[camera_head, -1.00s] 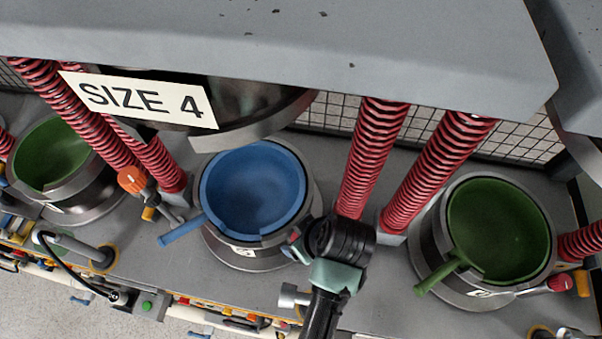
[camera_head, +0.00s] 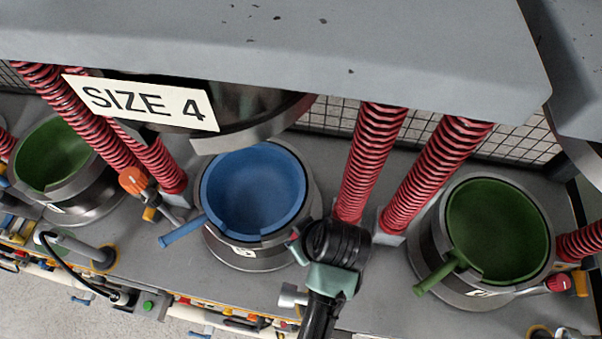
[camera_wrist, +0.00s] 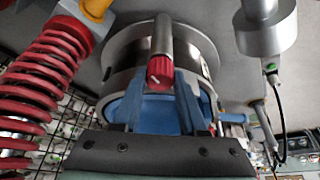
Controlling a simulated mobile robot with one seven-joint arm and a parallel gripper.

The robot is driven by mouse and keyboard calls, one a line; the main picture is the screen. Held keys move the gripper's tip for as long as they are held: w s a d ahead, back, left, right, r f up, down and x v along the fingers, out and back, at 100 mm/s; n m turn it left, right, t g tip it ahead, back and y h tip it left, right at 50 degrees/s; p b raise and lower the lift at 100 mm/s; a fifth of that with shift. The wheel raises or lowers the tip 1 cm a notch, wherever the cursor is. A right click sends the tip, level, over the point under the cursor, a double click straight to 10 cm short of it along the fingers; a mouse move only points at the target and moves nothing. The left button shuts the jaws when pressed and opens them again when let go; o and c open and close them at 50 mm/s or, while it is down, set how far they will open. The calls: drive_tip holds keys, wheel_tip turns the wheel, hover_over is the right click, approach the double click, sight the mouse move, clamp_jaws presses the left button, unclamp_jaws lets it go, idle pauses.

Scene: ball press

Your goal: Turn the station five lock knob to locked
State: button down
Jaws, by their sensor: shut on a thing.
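The red lock knob (camera_wrist: 159,71) has a white mark and sits at the end of a grey metal shaft (camera_wrist: 162,35) in the wrist view. My gripper (camera_wrist: 160,88) has its two blue fingers on either side of the knob, shut on it. In the head view my gripper (camera_head: 299,243) is at the right side of the blue bowl station and hides the knob. The blue bowl (camera_head: 255,188) sits in a round metal holder (camera_head: 245,254). I cannot read the knob's lock position.
A "SIZE 4" sign (camera_head: 142,102) hangs on the press head above. Red springs (camera_head: 367,160) stand close behind my gripper. A green bowl station (camera_head: 498,230) is at right, another green bowl (camera_head: 52,153) at left. An orange-handled part (camera_head: 132,180) stands left of the blue bowl.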

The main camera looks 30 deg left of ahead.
drive_tip(key=m+t+p, duration=0.1)
drive_tip(key=m+p, duration=0.1)
drive_tip(key=m, duration=0.1)
drive_tip(key=shift+r+m+h, duration=0.15)
drive_tip(key=shift+m+h, duration=0.15)
drive_tip(key=shift+h, duration=0.1)
drive_tip(key=shift+s+a+m+t+h+p, duration=0.1)
drive_tip(key=shift+m+t+h+p, duration=0.25)
drive_tip(key=shift+m, duration=0.35)
drive_tip(key=shift+a+m+t+h+p, duration=0.15)
drive_tip(key=shift+m+p, duration=0.25)
drive_tip(key=shift+m, duration=0.3)
drive_tip(key=shift+d, duration=0.1)
drive_tip(key=shift+c, duration=2.2)
unclamp_jaws()
